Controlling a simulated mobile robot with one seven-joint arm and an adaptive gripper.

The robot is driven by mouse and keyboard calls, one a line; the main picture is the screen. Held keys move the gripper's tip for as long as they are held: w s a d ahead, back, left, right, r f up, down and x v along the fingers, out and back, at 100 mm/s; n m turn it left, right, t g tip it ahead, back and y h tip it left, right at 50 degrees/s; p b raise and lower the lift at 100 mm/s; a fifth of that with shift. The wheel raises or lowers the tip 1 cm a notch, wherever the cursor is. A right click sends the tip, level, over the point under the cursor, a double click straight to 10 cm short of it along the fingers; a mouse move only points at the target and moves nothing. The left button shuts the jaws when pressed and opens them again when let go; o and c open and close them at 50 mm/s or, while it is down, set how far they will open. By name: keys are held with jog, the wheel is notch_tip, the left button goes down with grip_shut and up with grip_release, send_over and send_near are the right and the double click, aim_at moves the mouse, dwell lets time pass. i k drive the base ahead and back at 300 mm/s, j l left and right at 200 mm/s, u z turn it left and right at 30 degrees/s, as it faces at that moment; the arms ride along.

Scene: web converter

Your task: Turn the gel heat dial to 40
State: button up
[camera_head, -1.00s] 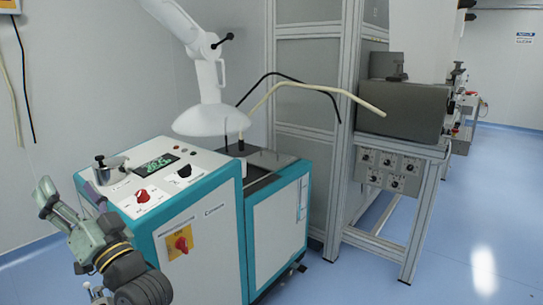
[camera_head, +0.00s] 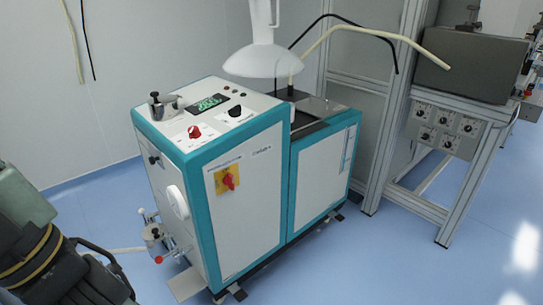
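The teal and white machine (camera_head: 245,215) stands in the middle of the view. Its sloped top panel carries a red dial (camera_head: 194,131) and a black dial (camera_head: 235,111) on white scale plates. The labels are too small to read, so I cannot tell which is the gel heat dial or what either is set to. A green lit display (camera_head: 208,103) sits behind the dials; its digits are unclear. My gripper (camera_head: 108,270) is at the lower left, below and well apart from the panel, touching neither dial. Its fingers are dark and partly cut off, so their opening is unclear.
A red switch on a yellow plate (camera_head: 228,180) is on the machine's front. A metal cup (camera_head: 163,106) stands on the panel's left. A white hood (camera_head: 262,60) hangs over the back. Valves (camera_head: 155,238) stick out at lower left.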

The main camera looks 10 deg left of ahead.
aim_at(195, 133)
jog(key=i, duration=0.55)
jog(key=i+l+u, duration=0.1)
jog(key=i, duration=0.45)
